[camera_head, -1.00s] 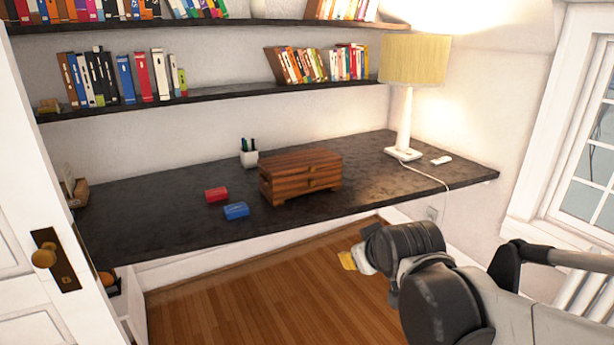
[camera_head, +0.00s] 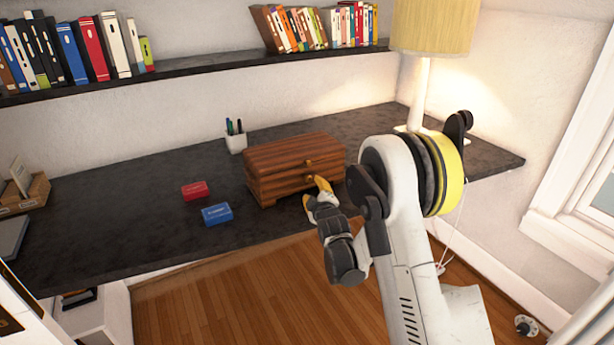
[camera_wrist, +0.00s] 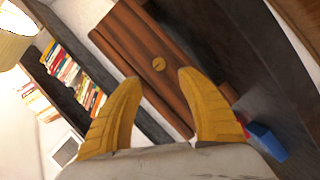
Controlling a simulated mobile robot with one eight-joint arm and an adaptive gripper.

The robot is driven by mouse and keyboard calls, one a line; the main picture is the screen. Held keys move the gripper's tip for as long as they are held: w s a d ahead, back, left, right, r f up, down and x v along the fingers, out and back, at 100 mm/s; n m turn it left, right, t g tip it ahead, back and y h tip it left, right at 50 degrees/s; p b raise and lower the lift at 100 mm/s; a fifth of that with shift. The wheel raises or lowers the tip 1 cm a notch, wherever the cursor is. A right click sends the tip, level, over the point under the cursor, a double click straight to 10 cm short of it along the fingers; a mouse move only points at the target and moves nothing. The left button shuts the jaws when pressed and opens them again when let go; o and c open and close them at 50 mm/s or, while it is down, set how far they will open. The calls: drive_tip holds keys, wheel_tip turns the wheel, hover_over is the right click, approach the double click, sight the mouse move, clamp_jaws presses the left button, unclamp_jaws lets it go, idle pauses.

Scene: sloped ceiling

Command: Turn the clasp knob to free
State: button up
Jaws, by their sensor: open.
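A brown wooden chest (camera_head: 275,165) with striped sides stands on the dark desk. In the head view a small brass knob (camera_head: 308,163) shows high on its front, with a second brass piece (camera_head: 310,180) lower, close to my fingertips. The wrist view shows one round brass knob (camera_wrist: 158,64) on the chest's wooden face (camera_wrist: 135,45); I cannot tell which of the two it is. My gripper (camera_head: 316,190) is open and empty in front of the chest. In the wrist view its yellow fingers (camera_wrist: 159,82) stand apart, with the knob ahead between their tips.
A red box (camera_head: 194,190) and a blue box (camera_head: 217,213) lie on the desk (camera_head: 120,210) left of the chest. A pen cup (camera_head: 236,143) stands behind. A lamp (camera_head: 424,90) stands at the right. The shelf (camera_head: 200,66) with books runs above.

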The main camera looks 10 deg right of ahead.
sight(309, 180)
drive_tip(key=b+x, duration=0.3)
drive_tip(key=x, duration=0.5)
drive_tip(key=shift+w+f, duration=0.2)
drive_tip(key=shift+w, duration=0.65)
clamp_jaws()
